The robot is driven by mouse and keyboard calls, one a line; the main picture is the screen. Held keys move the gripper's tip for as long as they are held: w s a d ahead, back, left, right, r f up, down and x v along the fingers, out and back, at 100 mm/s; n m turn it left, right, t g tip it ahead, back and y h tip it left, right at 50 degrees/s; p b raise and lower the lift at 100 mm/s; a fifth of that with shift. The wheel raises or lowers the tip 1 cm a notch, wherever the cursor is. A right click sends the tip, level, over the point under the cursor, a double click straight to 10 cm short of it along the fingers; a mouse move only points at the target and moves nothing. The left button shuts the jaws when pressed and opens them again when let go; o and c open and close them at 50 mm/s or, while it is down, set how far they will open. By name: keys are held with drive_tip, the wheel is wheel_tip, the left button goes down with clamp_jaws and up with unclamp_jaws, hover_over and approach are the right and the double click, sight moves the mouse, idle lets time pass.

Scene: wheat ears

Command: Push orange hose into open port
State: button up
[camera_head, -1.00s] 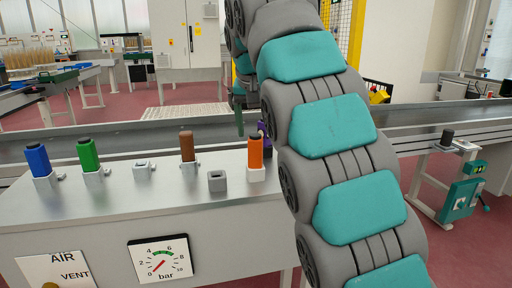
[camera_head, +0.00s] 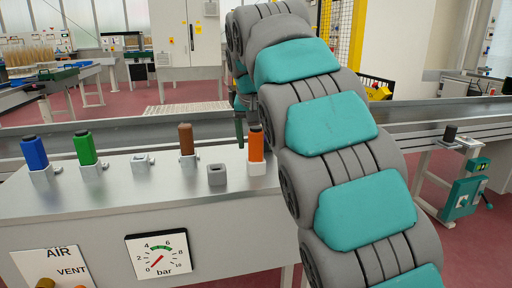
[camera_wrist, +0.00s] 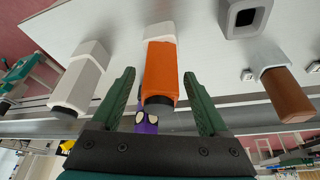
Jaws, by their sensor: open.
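The orange hose (camera_head: 256,146) stands upright with a black end on top, in a white holder (camera_head: 256,169) on the metal bench. It also shows in the wrist view (camera_wrist: 162,70), between the two dark green fingers of my open gripper (camera_wrist: 158,74). Gaps show on both sides of the hose, so the fingers do not visibly squeeze it. In the head view my gripper is mostly hidden behind my arm. A grey block with an empty dark square opening (camera_head: 217,175) sits left of the orange hose, and shows in the wrist view too (camera_wrist: 244,17).
Brown (camera_head: 186,139), green (camera_head: 85,148) and blue (camera_head: 34,153) hoses stand in holders to the left, with a small empty pale fitting (camera_head: 141,161) among them. The wrist view shows a white hose (camera_wrist: 76,86) beside my gripper and a purple object (camera_wrist: 147,122) beyond the orange hose.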

drive_tip(key=shift+x, duration=0.9)
clamp_jaws()
